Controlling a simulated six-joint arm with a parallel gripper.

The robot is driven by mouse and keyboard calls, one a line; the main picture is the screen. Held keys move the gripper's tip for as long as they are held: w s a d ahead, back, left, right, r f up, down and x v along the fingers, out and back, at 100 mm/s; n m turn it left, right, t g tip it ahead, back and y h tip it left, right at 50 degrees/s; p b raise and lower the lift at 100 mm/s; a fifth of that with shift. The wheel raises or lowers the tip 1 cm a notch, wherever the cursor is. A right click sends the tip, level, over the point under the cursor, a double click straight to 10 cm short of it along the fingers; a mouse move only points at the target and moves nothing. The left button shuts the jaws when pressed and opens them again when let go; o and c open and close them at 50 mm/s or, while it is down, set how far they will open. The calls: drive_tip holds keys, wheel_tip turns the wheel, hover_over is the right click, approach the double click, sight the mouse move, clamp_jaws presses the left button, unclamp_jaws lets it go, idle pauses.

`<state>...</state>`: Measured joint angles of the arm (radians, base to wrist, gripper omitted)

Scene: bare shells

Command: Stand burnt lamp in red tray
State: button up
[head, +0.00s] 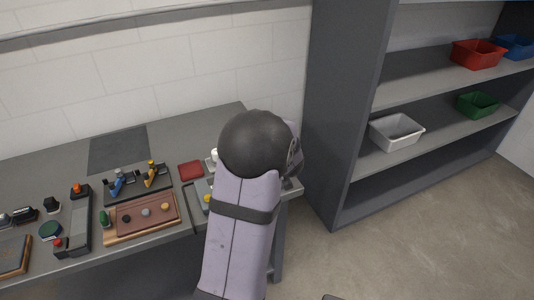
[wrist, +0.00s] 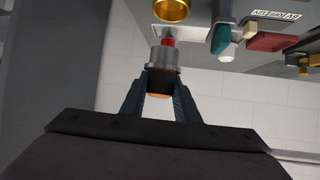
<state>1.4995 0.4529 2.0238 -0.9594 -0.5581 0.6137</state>
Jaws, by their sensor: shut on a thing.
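In the wrist view my gripper (wrist: 159,78) is shut on a small dark piece with an orange end (wrist: 156,95), which I take to be the burnt lamp. A silver cylinder (wrist: 163,58) with a red part lies just beyond the fingertips; I cannot tell whether it is joined to the held piece. In the head view my arm hides the gripper and what it holds. A red open tray (head: 478,54) stands on the upper shelf at the right, well away from my arm. A small flat red piece (head: 190,170) lies on the bench.
The grey bench (head: 60,180) carries a wooden board (head: 142,218), a dark rack with blue and yellow tools (head: 138,184) and several small parts. The shelf unit also holds a white tray (head: 396,132), a green tray (head: 478,104) and a blue tray (head: 515,46). Floor before it is clear.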

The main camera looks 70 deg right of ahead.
drive_tip(key=shift+r, duration=1)
drive_tip(key=shift+w, duration=0.35)
drive_tip(key=w+a+f+n+t+y, duration=0.1)
drive_tip(key=w+a+n+t+y, duration=0.15)
drive_tip(key=w, duration=0.65)
drive_tip(key=w+a+f+n+t+y, duration=0.1)
drive_tip(key=w+a+n+y, duration=0.2)
drive_tip(key=w, duration=0.6)
drive_tip(key=w+a+f+n+t+y, duration=0.15)
drive_tip(key=w+n, duration=0.25)
drive_tip(key=w, duration=0.5)
drive_tip(key=shift+m+t+y, duration=0.25)
drive_tip(key=shift+t+y, duration=0.05)
drive_tip(key=shift+y, duration=0.1)
drive_tip(key=shift+s+f, duration=0.15)
drive_tip(key=shift+f, duration=4.35)
drive_tip(key=shift+f, duration=0.2)
drive_tip(key=o, duration=1.1)
drive_tip(key=shift+o, duration=0.2)
